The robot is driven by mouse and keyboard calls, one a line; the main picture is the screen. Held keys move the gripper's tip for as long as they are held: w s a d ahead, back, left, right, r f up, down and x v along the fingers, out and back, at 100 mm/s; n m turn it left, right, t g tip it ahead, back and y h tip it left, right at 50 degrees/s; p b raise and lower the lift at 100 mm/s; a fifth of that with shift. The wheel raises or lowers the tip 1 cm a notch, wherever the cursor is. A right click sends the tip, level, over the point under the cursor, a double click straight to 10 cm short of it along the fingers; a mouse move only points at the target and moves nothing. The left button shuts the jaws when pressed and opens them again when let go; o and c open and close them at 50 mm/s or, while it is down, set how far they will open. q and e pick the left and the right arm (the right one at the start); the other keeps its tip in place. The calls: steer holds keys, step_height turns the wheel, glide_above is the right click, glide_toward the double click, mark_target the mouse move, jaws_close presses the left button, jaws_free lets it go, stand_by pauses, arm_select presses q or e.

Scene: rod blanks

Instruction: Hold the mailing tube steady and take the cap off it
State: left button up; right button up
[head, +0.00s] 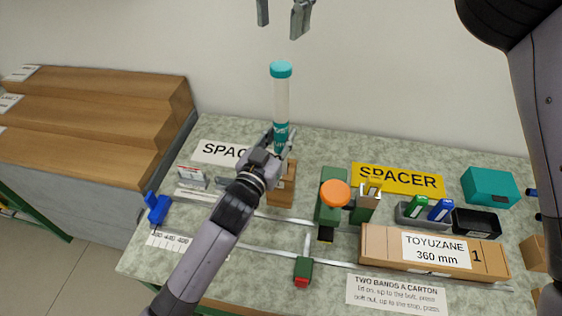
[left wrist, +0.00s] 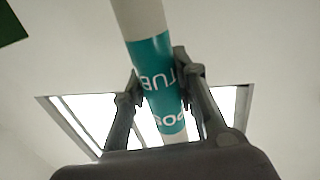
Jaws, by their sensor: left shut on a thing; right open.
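The mailing tube (head: 282,101) stands upright at the back of the bench, whitish with a teal printed band low down. Its teal cap (head: 281,69) sits on the top end. My left gripper (head: 276,142) is shut around the tube's lower part at the band. The left wrist view shows both fingers on either side of the teal band (left wrist: 157,75); the cap is out of that view. My right gripper (head: 285,12) is open and empty above the cap, apart from it, at the top edge of the head view. The tube's foot is hidden behind my left gripper.
A green device with an orange knob (head: 335,194) stands mid-bench, right of my left arm. A long carton (head: 433,253) lies at the front right. A teal box (head: 490,187) and a black tray (head: 476,222) are farther right. Wooden steps (head: 95,105) stand at left.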

mark_target(281, 65)
stand_by(0.8)
steer(key=m, duration=1.3)
steer(key=shift+f, duration=4.05)
